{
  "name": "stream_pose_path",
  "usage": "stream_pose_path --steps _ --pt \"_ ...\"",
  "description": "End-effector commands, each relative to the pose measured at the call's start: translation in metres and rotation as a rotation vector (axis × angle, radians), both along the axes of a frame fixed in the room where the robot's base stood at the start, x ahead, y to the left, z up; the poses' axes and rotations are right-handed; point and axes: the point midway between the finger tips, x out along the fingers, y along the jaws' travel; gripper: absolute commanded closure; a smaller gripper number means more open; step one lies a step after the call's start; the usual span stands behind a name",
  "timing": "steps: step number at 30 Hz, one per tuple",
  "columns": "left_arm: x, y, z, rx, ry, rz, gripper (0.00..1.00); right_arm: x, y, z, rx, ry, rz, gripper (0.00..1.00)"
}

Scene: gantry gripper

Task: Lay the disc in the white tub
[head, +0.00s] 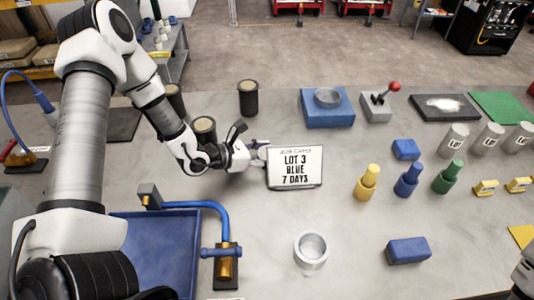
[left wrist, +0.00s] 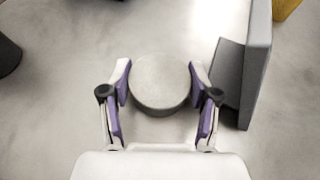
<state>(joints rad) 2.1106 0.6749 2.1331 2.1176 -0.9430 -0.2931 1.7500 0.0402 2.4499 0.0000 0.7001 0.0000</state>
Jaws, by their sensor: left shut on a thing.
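My left gripper (head: 262,150) is beside the left edge of the job card stand, over the table. In the left wrist view the left gripper (left wrist: 160,88) is shut on a round grey disc (left wrist: 160,83), its purple-padded fingers at both sides. In the head view I cannot make out the disc; the gripper and card seem to hide it. A round, pale, open-topped tub (head: 311,262) stands upright at the front middle of the table, below and right of the gripper. It looks empty.
The card stand (head: 295,167) is close to the gripper; its grey back (left wrist: 241,85) shows in the wrist view. A blue tray (head: 150,275) and blue-piped fixture (head: 222,262) are at front left. A blue block (head: 408,250) is right of the tub. Bottles (head: 409,180) stand farther right.

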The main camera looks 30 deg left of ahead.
Motion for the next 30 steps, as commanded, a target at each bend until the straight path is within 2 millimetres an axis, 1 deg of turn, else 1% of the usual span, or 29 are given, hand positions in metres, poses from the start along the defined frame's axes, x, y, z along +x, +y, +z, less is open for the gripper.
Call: stream_pose_path --steps 5,6,8,17,21,23,27,30 --pt "0.0 0.0 -0.004 0.0 0.0 0.0 0.82 0.0 0.0 -0.005 0.0 0.0 0.0 0.6" --pt "0.0 0.0 -0.005 0.0 0.0 0.0 0.36 0.0 0.0 -0.005 0.0 0.0 0.0 0.6" --pt "0.0 0.0 -0.003 0.001 0.001 0.0 0.15 0.0 0.0 -0.004 0.0 0.0 0.0 0.6" --pt "0.0 0.0 -0.003 0.001 0.001 0.0 0.14 0.0 0.0 -0.003 0.0 0.0 0.0 0.6" --pt "-0.002 0.002 0.003 -0.001 0.001 0.003 0.14 0.0 0.0 0.002 0.0 0.0 0.0 0.6" --pt "-0.007 0.007 0.005 -0.001 0.001 0.006 0.14 0.0 0.0 0.002 0.0 0.0 0.0 0.6" --pt "-0.025 0.018 0.015 -0.008 -0.002 0.007 0.14 0.0 0.0 0.006 0.0 0.0 0.0 0.6" --pt "-0.039 0.029 0.025 -0.006 -0.001 0.01 0.14 0.0 0.0 0.015 0.0 0.0 0.0 0.6"
